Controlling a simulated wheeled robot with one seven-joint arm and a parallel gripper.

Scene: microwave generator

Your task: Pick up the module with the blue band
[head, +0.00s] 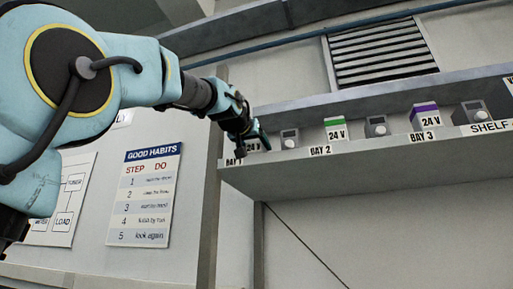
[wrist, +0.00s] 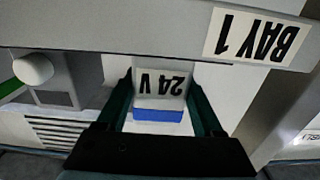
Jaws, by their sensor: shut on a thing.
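The module with the blue band (wrist: 160,87) is a white block marked 24 V, seen upside down in the wrist view. It is at the bay labelled BAY 1. My gripper (wrist: 160,100) is shut on it, with one dark finger along each side. In the head view my gripper (head: 255,138) is at the left end of the shelf and hides most of this module. I cannot tell whether the module still touches the shelf.
The grey shelf (head: 350,168) runs to the right. It holds a green-banded module (head: 335,133) at BAY 2 and a purple-banded module (head: 429,121) at BAY 3. Grey boxes with round knobs (head: 290,139) stand between the modules. A wall upright (head: 210,190) is close at left.

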